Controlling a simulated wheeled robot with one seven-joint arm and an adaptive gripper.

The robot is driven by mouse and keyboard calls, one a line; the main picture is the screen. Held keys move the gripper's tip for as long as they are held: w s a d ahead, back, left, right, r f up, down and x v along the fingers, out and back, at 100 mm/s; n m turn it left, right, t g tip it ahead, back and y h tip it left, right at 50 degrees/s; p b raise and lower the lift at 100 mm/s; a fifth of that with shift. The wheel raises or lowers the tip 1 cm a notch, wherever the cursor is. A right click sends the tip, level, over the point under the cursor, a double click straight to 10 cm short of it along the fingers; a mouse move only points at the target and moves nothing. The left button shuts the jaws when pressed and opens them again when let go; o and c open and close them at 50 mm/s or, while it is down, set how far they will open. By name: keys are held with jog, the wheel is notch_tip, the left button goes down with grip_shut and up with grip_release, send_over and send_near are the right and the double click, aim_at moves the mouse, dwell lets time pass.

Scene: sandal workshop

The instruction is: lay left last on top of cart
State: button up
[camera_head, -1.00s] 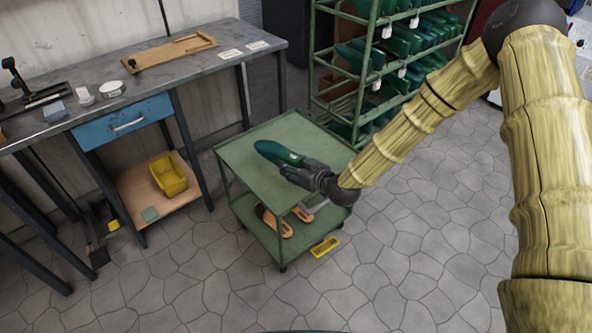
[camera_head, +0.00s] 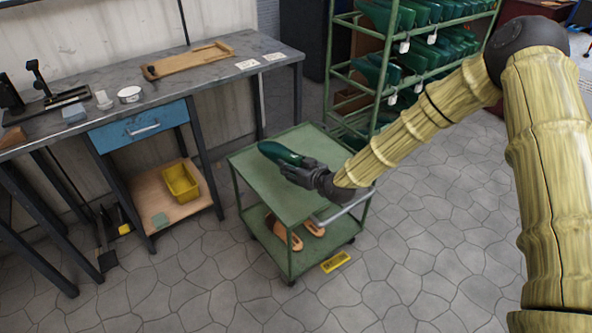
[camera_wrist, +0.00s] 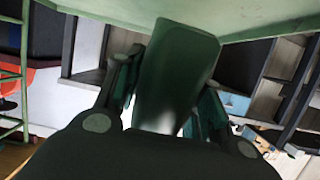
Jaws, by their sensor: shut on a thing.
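The last, a dark green foot-shaped form (camera_head: 280,153), is held in my gripper (camera_head: 298,170) at the cart. It also shows in the wrist view (camera_wrist: 175,70), between the two fingers of my gripper (camera_wrist: 165,95). The green cart (camera_head: 299,203) has a flat top shelf and a lower shelf. In the head view the last appears over the cart's top, toe pointing to the left. I cannot tell whether it touches the top. The gripper covers its near end. A label marking it as left is not readable.
Tan sandal-like pieces (camera_head: 312,225) lie on the cart's lower shelf. A green rack (camera_head: 343,62) with many green lasts stands behind the cart. A workbench (camera_head: 215,80) with a blue drawer (camera_head: 140,127) is at the left. A yellow sign (camera_head: 336,261) lies on the floor.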

jog(key=shift+w+a+f+b, duration=0.1)
jog(key=shift+f+b, duration=0.65)
jog(key=shift+f, duration=0.9)
jog(key=shift+f, duration=0.2)
jog(key=o, duration=1.1)
jog(key=shift+f, duration=0.1)
jog(key=v, duration=1.1)
jog(key=shift+s, duration=0.25)
jog(key=shift+s+d, duration=0.2)
jog(key=shift+d, duration=0.2)
